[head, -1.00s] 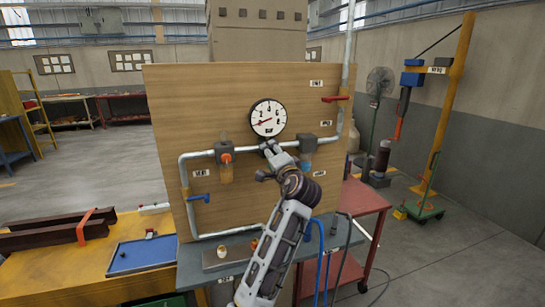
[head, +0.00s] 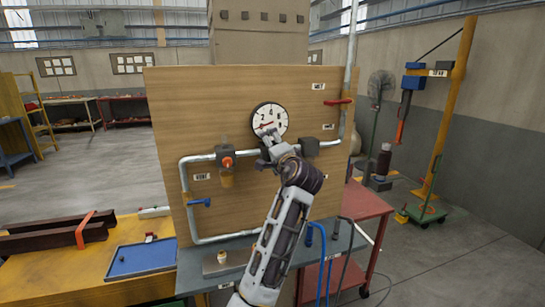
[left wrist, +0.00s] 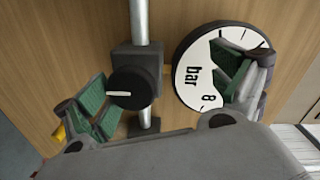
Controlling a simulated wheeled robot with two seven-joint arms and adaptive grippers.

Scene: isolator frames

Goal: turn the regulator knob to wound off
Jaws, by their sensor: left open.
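The regulator's black round knob (left wrist: 132,88) with a white mark shows in the left wrist view, on a dark block on the grey pipe. Its mark points to the left there. My left gripper (head: 270,138) is open at the panel just below the gauge in the head view, where it hides the knob. In the left wrist view its green-padded fingers are either side of the knob, the left one close, the right one over the gauge face. I cannot tell whether either touches. The round white gauge (head: 269,118) has a red needle; it also shows in the left wrist view (left wrist: 192,70).
The wooden panel (head: 185,110) also carries a filter with an orange part (head: 228,162), a dark block (head: 309,146), a red lever (head: 338,101) and a blue lever (head: 200,202). Below left are a blue tray (head: 150,252) and brown beams. A red cart (head: 360,208) stands right.

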